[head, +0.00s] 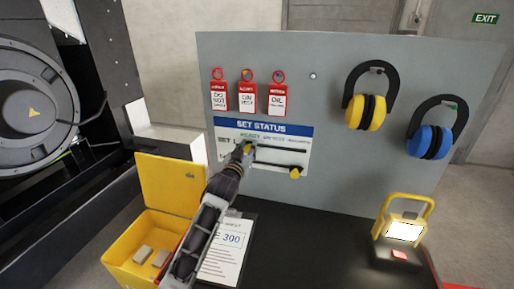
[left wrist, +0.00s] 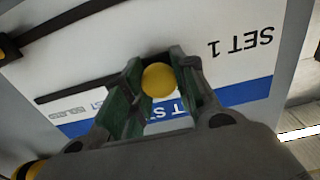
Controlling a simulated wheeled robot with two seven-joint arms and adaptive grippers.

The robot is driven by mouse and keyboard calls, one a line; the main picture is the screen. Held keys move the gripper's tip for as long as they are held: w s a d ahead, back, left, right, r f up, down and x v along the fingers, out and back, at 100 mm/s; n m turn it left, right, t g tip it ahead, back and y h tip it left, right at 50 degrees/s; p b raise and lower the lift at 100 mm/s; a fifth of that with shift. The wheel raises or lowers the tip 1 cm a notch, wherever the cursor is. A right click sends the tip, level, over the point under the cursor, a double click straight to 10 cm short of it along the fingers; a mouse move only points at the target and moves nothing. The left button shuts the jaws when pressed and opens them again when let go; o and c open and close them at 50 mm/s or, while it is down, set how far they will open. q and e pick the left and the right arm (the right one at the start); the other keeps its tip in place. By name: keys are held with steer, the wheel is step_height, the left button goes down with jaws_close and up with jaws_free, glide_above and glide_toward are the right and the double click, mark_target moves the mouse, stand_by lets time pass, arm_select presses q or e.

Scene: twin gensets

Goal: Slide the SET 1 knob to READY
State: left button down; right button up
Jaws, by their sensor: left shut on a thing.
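The SET STATUS board (head: 265,128) is a white panel with a blue header on the grey upright panel. My left gripper (head: 244,148) is at its upper slot, by the SET 1 label. In the left wrist view the gripper (left wrist: 159,85) is shut on the yellow SET 1 knob (left wrist: 158,79), which sits between its fingers. The knob is at the slot's end near the SET 1 label (left wrist: 240,42). The slot (left wrist: 82,87) runs away from it. A second yellow knob (head: 295,173) is at the right end of the lower slot. My right gripper is not in view.
Red tags (head: 247,96) hang above the board. Yellow earmuffs (head: 366,111) and blue earmuffs (head: 431,141) hang to the right. A yellow open box (head: 172,184), a clipboard (head: 226,262) and a lit yellow lamp (head: 403,231) are on the dark table (head: 310,235).

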arm_select(q)
steer(key=shift+a, duration=0.35)
steer(key=c, duration=1.1)
jaws_free()
steer(key=shift+w+a, duration=0.1)
steer(key=shift+a, duration=0.05)
steer(key=shift+s, duration=0.2)
steer(key=shift+s+a, duration=0.35)
steer(key=shift+s, duration=1.55)
steer(key=shift+s+a, duration=0.4)
steer(key=shift+s, duration=1.5)
steer(key=shift+s+a, duration=0.35)
steer(key=shift+s, duration=1.55)
